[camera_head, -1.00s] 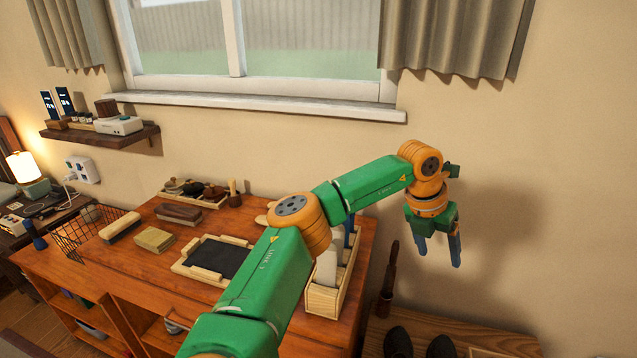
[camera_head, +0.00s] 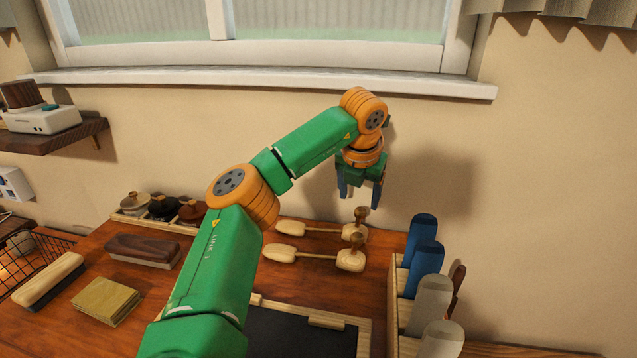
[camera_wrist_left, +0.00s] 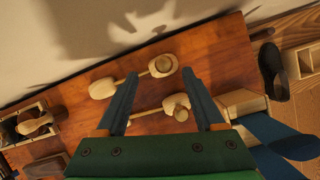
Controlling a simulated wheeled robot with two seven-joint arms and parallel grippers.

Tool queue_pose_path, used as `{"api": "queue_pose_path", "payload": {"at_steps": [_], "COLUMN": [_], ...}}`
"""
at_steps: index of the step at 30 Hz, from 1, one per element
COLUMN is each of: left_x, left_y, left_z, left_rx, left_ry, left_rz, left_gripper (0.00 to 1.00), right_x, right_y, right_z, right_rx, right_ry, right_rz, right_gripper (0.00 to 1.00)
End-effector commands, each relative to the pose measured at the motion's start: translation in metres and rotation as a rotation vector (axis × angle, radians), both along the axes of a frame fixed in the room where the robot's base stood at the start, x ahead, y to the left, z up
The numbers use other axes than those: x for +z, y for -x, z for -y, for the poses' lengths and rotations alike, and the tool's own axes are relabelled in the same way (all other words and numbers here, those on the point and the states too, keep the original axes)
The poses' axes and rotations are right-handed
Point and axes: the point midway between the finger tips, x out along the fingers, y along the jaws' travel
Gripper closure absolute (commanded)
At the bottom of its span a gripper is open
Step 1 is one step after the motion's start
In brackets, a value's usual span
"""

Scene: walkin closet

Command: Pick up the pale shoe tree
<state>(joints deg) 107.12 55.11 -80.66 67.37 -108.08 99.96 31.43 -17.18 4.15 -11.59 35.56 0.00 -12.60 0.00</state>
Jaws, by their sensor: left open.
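Two pale wooden shoe trees lie side by side on the orange-brown dresser top. The far one (camera_head: 290,228) is closer to the wall, the near one (camera_head: 350,260) in front of it. Each has a brown knob at its heel. I cannot tell them apart by paleness. My left gripper (camera_head: 359,198) is open and empty, pointing down above their heel ends. In the left wrist view, the open fingers (camera_wrist_left: 160,75) lie either side of the far tree's heel (camera_wrist_left: 163,66); the near tree (camera_wrist_left: 177,104) shows lower between them. My right gripper is out of view.
A wooden rack (camera_head: 392,300) with blue and grey upright pieces stands right of the trees. A dark tray (camera_head: 290,333) lies in front. Several brushes or pots sit in a box (camera_head: 130,219) to the left. The wall and window sill (camera_head: 270,82) are close behind.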

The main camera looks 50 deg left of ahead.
Motion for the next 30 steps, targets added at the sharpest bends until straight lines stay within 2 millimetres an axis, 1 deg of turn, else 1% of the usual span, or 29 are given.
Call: {"api": "queue_pose_path", "payload": {"at_steps": [1,5,9,12,15,19,20,21,23,24,26,27,30], "left_x": [-0.005,-0.020,-0.045,-0.060,-0.065,-0.065,-0.065,-0.065,-0.065,-0.065,-0.065,-0.065,-0.065], "left_y": [-0.001,-0.006,-0.013,-0.018,-0.020,-0.020,-0.020,-0.020,-0.020,-0.020,-0.020,-0.020,-0.020], "left_z": [-0.001,-0.006,-0.013,-0.016,-0.017,-0.017,-0.017,-0.017,-0.017,-0.017,-0.017,-0.017,-0.017], "left_rx": [0.000,0.001,0.000,0.000,0.000,0.000,0.000,0.000,0.000,0.000,0.000,0.000,0.000], "left_ry": [0.000,0.000,0.001,0.002,0.001,0.001,0.001,0.001,0.001,0.001,0.001,0.001,0.001], "left_rz": [-0.001,-0.004,-0.006,-0.004,-0.001,0.000,0.000,0.000,0.000,0.000,0.000,0.000,0.000], "left_gripper": [0.30,0.30,0.30,0.30,0.30,0.30,0.35,0.46,0.62,0.73,0.89,1.00,1.00], "right_x": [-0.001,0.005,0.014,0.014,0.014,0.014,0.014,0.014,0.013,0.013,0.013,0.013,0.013], "right_y": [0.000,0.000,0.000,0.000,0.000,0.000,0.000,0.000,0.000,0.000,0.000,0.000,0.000], "right_z": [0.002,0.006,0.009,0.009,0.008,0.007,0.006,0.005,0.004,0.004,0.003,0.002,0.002], "right_rx": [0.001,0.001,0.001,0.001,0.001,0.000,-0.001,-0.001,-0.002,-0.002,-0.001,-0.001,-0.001], "right_ry": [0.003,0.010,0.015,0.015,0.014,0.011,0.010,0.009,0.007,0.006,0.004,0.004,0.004], "right_rz": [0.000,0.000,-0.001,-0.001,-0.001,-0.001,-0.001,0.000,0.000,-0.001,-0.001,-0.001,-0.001], "right_gripper": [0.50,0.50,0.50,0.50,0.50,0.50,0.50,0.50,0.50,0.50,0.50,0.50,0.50]}}
